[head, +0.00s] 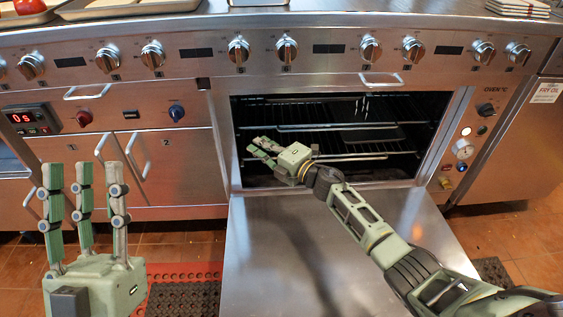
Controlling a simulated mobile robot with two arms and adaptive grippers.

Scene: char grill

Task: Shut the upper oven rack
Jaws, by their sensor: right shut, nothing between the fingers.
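The oven stands open, with its door (270,255) folded down towards me. Inside the dark cavity, the upper oven rack (338,127) shows as a wire shelf with a bright front bar. A second bright bar, apparently the lower rack (355,157), lies below it. How far each rack sticks out is hard to tell. My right gripper (262,147) is shut and empty at the left part of the oven opening, just below the level of the upper bar. Whether it touches a rack is unclear. My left gripper (85,172) is open and empty at the lower left, fingers pointing up.
A dark flat pan (372,135) appears to lie inside the oven. Knobs (287,49) line the panel above, and a handle (381,80) sits over the opening. Closed cabinet doors (165,165) are at the left. My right forearm crosses above the lowered door.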

